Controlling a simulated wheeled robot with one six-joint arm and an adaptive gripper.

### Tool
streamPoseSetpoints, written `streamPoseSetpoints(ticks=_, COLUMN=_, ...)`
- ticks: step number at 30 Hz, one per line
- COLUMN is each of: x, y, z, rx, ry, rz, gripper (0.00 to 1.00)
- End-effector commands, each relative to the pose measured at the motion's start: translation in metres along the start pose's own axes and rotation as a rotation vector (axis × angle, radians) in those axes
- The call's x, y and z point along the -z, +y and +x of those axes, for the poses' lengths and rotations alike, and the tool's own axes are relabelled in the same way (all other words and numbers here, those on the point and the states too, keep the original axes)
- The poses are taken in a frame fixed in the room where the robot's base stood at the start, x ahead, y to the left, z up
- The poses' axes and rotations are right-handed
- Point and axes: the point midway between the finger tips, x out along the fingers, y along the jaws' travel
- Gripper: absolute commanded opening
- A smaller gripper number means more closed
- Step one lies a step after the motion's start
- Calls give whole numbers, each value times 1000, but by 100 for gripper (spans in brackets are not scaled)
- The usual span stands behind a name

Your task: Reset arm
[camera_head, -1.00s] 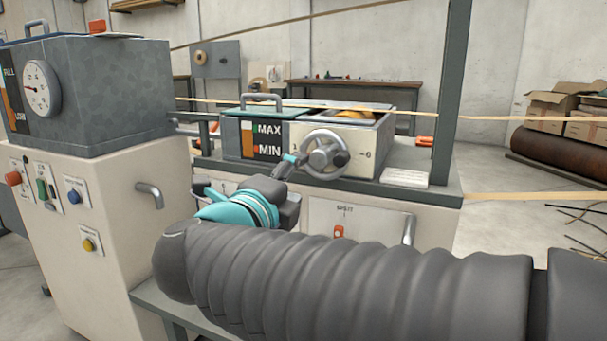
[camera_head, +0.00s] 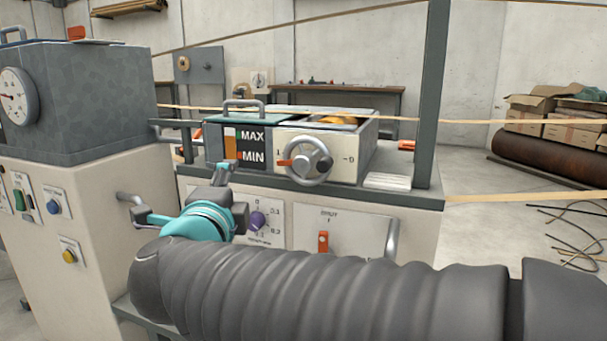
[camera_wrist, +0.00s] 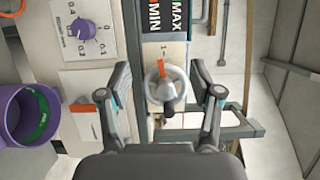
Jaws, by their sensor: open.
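My gripper (camera_head: 182,194) is open and empty in the head view, left of the handwheel and in front of the machine's front panel. Its two fingers are spread wide apart. In the wrist view my gripper (camera_wrist: 160,70) shows a finger on each side, with the grey handwheel (camera_wrist: 165,83) beyond and between them, apparently not touched. In the head view the handwheel (camera_head: 304,160) is fully visible on the cream box face, its orange part pointing left.
A purple knob (camera_head: 257,220) and an orange switch (camera_head: 323,241) sit on the front panel. A grey handle (camera_head: 392,238) sticks out at its right. The gauge cabinet (camera_head: 90,105) stands at left. A dark post (camera_head: 432,95) rises at right. A purple bucket (camera_wrist: 28,115) shows in the wrist view.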

Motion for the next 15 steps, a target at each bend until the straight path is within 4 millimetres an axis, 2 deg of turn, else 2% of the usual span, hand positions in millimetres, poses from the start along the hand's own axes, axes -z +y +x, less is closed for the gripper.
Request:
streamPoseSetpoints(ticks=1, x=-21, y=6, z=-2, rx=1, ry=-99, rz=-61, gripper=65)
streamPoseSetpoints(ticks=3, x=-49, y=13, z=-9, rx=6, ry=-242, rz=-150, gripper=65)
streamPoseSetpoints(ticks=7, x=-87, y=28, z=-31, rx=17, ry=-488, rz=-329, gripper=65)
streamPoseSetpoints(ticks=11, x=-100, y=50, z=-54, rx=13, ry=-698, rz=-526, gripper=65)
streamPoseSetpoints(ticks=15, x=-88, y=79, z=-79, rx=-19, ry=-888, rz=-754, gripper=65)
